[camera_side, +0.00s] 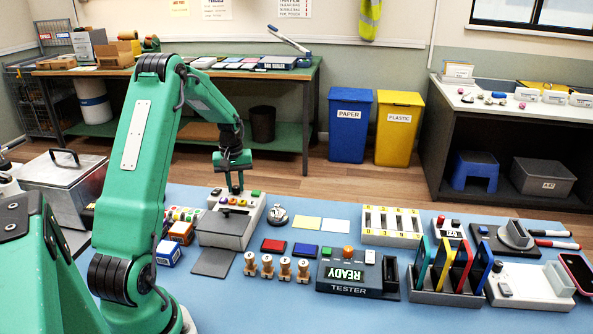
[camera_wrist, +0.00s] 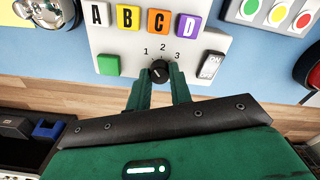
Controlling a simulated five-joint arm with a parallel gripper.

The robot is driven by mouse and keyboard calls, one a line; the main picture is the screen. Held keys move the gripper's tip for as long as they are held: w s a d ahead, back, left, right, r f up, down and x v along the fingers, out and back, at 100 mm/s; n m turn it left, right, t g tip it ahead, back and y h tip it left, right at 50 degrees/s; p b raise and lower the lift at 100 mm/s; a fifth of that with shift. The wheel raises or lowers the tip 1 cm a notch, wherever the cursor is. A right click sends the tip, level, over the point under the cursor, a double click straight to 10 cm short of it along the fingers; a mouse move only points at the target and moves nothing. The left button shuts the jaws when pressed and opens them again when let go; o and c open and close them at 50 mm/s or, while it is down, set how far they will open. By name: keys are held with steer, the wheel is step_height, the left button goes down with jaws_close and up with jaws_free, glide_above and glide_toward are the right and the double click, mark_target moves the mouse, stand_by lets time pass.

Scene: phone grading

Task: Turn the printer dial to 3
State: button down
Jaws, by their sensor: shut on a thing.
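The printer (camera_side: 222,227) is a pale grey box on the blue table, below my gripper (camera_side: 235,190) in the side view. In the wrist view, its panel (camera_wrist: 128,54) carries a small black dial (camera_wrist: 160,69) with the numbers 1, 2 and 3 arced around it: 1 at the left, 2 above, 3 at the right. My gripper's green fingers (camera_wrist: 160,88) are shut on the dial, one on each side. The dial's pointer mark is too small to read surely.
The tester (camera_side: 350,275), wooden pegs (camera_side: 268,266) and a slotted rack (camera_side: 440,290) stand to the printer's right in the side view.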

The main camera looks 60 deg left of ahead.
steer(key=m, duration=0.3)
steer(key=shift+s+a+m, duration=0.1)
steer(key=shift+s+m, duration=0.05)
steer(key=shift+m, duration=0.25)
steer(key=m, duration=0.4)
steer(key=shift+m, duration=0.3)
steer(key=m, duration=0.3)
steer(key=shift+m, duration=0.3)
steer(key=shift+m+g+h, duration=0.3)
steer(key=shift+m, duration=1.7)
steer(key=c, duration=1.3)
jaws_free()
steer(key=shift+o, duration=0.2)
steer(key=shift+w, duration=0.2)
